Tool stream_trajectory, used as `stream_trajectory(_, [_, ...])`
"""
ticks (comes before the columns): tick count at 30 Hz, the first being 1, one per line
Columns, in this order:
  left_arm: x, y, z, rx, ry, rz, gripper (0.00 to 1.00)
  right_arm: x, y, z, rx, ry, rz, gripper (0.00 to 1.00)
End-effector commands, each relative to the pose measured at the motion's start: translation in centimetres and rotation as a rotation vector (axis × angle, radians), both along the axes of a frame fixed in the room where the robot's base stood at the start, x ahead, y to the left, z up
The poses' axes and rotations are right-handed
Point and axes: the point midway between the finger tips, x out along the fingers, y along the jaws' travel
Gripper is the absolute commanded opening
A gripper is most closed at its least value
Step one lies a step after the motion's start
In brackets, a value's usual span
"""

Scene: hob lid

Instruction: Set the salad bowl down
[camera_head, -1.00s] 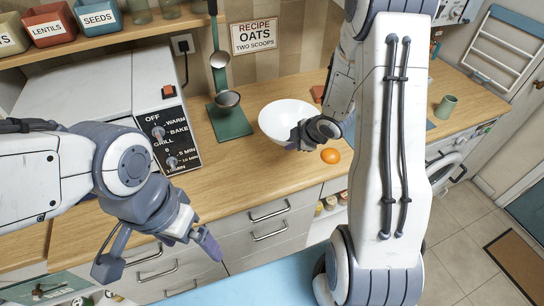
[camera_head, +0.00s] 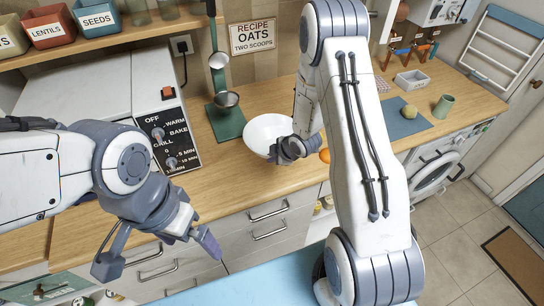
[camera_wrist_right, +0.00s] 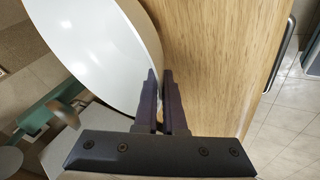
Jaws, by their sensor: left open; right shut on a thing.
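The white salad bowl (camera_head: 262,132) is over the wooden counter (camera_head: 232,166), right of the green mat. My right gripper (camera_head: 287,151) is at its near right rim. In the right wrist view the gripper (camera_wrist_right: 163,104) is shut on the rim of the bowl (camera_wrist_right: 95,45), with one finger on each side. I cannot tell whether the bowl's base touches the counter; its underside is hidden. My left gripper (camera_head: 205,241) is open and empty, in front of the drawers, well away from the bowl.
An orange fruit (camera_head: 325,156) lies right of my right gripper, partly behind my arm. A blue mat (camera_head: 403,119) holds a yellowish fruit (camera_head: 409,112).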

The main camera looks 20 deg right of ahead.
Motion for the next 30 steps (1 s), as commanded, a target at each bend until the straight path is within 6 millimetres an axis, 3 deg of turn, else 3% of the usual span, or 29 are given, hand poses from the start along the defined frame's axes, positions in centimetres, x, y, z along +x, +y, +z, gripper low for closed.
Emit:
stream_trajectory(5, [0.0, 0.0, -0.5, 0.000, 0.000, 0.000, 1.00, 0.1, 0.0, -0.3, 0.000, -0.004, 0.000, 0.00])
stream_trajectory(6, [0.0, 0.0, -0.3, 0.000, 0.000, 0.000, 1.00, 0.0, 0.0, -0.3, 0.001, 0.000, -0.001, 0.19])
stream_trajectory(8, [0.0, 0.0, -0.3, 0.000, 0.000, 0.000, 1.00, 0.0, 0.0, -0.3, 0.001, 0.001, 0.000, 0.37])
stream_trajectory(21, [0.0, 0.0, -0.1, 0.000, 0.000, 0.000, 1.00, -0.2, -0.1, 0.4, 0.000, 0.000, -0.002, 0.37])
stream_trajectory(30, [0.0, 0.0, -0.9, 0.000, 0.000, 0.001, 1.00, -3.3, -1.2, 5.0, -0.001, -0.004, -0.003, 0.37])
